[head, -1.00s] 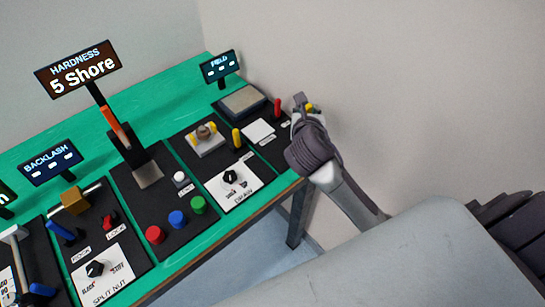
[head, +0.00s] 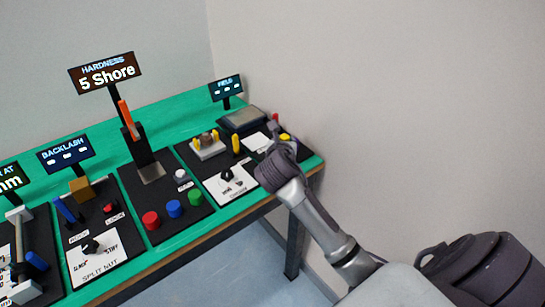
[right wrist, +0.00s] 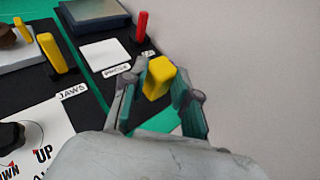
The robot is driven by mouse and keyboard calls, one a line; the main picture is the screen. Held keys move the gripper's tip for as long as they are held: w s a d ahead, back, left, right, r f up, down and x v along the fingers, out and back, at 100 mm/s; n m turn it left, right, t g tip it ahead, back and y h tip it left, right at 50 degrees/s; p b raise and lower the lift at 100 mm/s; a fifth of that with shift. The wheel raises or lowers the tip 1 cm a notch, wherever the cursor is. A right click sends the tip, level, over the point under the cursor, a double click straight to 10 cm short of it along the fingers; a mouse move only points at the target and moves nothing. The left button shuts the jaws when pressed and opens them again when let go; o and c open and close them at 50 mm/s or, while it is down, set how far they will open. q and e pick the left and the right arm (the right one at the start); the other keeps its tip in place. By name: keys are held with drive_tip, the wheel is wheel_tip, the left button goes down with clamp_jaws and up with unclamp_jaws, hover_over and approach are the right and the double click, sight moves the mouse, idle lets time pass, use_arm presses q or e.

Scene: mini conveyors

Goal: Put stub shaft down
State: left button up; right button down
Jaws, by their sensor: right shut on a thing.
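My right gripper (head: 285,141) is over the right end of the bench, near the corner by the wall. It is shut on a short yellow block-like piece, the stub shaft (right wrist: 158,77), which shows between the fingers in the right wrist view (right wrist: 160,95). The piece's lower end is hidden, so I cannot tell whether it touches the panel. A white square plate (right wrist: 105,53) lies on the black panel just left of the fingers; it also shows in the head view (head: 256,142). My left gripper is not in view.
A red lever (right wrist: 140,27) stands beyond the fingers, with a grey pad (head: 242,119) behind the plate. A yellow lever (head: 236,144) and a yellow-jawed fixture (head: 208,146) are to the left. The wall is close on the right.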

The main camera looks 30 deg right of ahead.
drive_tip(key=shift+w+a+f, duration=0.3)
drive_tip(key=shift+w+f, duration=0.1)
drive_tip(key=shift+w, duration=0.2)
drive_tip(key=shift+w+a+f, duration=0.25)
drive_tip(key=shift+w+f, duration=0.15)
drive_tip(key=shift+w, duration=0.2)
drive_tip(key=shift+w+a+f, duration=0.15)
drive_tip(key=shift+w, duration=0.1)
drive_tip(key=shift+w+f, duration=0.1)
drive_tip(key=shift+f, duration=0.25)
wheel_tip(320, 180, down, 4)
drive_tip(key=shift+r+b, duration=0.25)
drive_tip(key=shift+b, duration=0.15)
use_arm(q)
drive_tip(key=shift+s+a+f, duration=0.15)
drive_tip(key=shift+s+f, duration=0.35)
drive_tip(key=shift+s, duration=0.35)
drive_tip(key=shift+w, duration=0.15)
use_arm(e)
drive_tip(key=c, duration=0.9)
unclamp_jaws()
drive_tip(key=shift+f, duration=0.1)
